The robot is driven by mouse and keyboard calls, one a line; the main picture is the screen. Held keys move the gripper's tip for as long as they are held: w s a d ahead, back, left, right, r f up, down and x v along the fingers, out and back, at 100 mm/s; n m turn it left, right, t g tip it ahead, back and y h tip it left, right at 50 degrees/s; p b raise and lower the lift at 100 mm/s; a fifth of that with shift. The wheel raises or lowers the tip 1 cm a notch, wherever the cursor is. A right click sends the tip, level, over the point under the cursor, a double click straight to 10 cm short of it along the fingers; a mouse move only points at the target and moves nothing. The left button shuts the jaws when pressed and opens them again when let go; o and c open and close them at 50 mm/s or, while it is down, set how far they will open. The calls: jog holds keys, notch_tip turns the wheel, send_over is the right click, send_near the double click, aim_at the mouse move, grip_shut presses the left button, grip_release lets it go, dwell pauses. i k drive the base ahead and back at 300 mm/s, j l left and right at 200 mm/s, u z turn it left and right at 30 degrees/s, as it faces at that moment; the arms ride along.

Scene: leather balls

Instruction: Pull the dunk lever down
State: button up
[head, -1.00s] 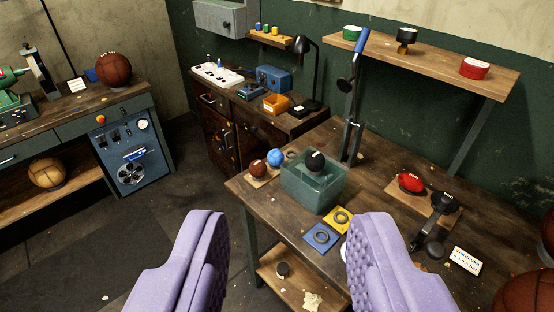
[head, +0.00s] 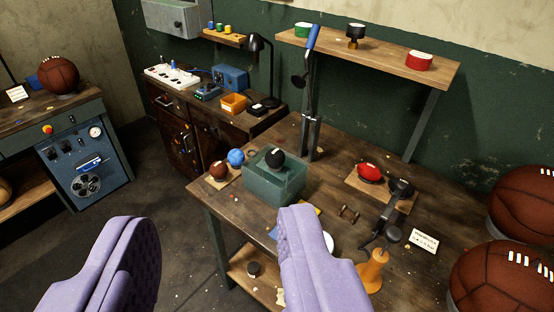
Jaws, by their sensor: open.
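The lever with a blue grip (head: 312,38) stands upright at the back of the wooden workbench (head: 330,180). Its dark metal post is just behind a teal see-through tank (head: 262,184). A black ball (head: 276,159) shows at the top of the tank; I cannot tell what bears it. My gripper (head: 214,225) has two purple padded fingers, spread wide apart with nothing between them. It is in front of the bench, nearer to me than the lever and below it in the picture. The right finger hides part of the bench's front.
A wall shelf (head: 385,60) with several tins is right of the lever grip. A black lamp (head: 262,60) stands to its left.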

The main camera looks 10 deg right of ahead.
aim_at(299, 81)
jog(key=i+z, duration=0.4)
jog(key=i, duration=1.2)
